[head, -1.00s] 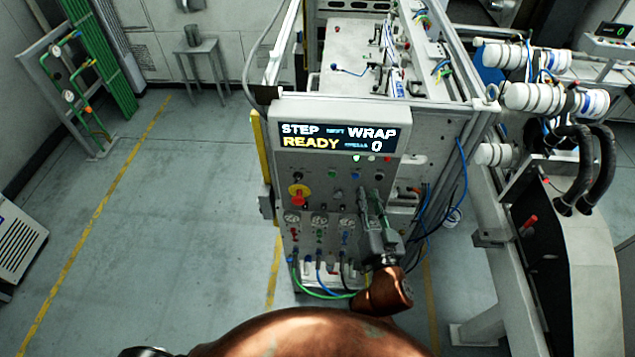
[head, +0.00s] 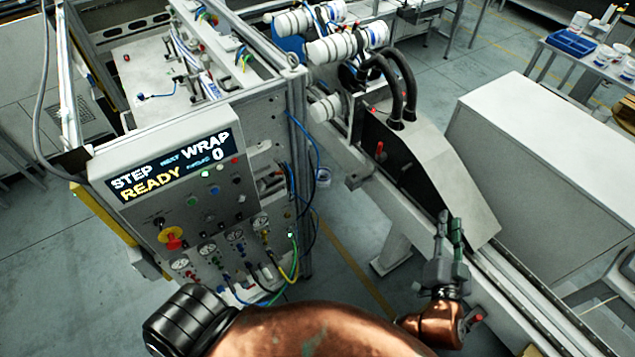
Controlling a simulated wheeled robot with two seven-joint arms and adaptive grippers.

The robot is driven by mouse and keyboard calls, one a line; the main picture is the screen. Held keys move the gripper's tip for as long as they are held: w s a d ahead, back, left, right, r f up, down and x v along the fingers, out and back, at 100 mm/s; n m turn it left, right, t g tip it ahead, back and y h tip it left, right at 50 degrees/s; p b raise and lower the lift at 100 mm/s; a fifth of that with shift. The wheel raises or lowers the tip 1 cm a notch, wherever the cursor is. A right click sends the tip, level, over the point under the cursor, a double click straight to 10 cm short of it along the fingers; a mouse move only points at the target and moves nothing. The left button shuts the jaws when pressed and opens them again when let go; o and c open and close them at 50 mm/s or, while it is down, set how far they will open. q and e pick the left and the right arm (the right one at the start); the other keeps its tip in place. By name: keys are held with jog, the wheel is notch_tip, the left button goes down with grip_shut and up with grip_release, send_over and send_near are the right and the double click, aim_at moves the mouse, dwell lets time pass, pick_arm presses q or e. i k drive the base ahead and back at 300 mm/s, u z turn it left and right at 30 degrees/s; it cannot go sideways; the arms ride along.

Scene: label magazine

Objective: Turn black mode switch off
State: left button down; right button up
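The control panel (head: 150,195) stands at the left, tilted in the picture, under a display reading STEP, NEXT, WRAP, READY and 0. A small black switch (head: 158,221) sits on its upper left, above a red knob on a yellow plate. Its set position is too small to read. My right gripper (head: 450,224) is at the lower right, well away from the panel, its fingers pointing up in the picture. Nothing shows between the fingers, which look close together; whether they are open or shut is unclear. My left gripper is out of view.
Several coloured buttons (head: 214,190) and gauges (head: 235,236) share the panel, with hoses below. A grey machine with a sloped black side (head: 400,160) and a rail (head: 510,290) stand to the right, behind and beside my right gripper. Floor shows between panel and rail.

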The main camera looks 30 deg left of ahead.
aim_at(160, 221)
jog(key=z, duration=0.6)
jog(key=k, duration=0.95)
jog(key=u, duration=2.25)
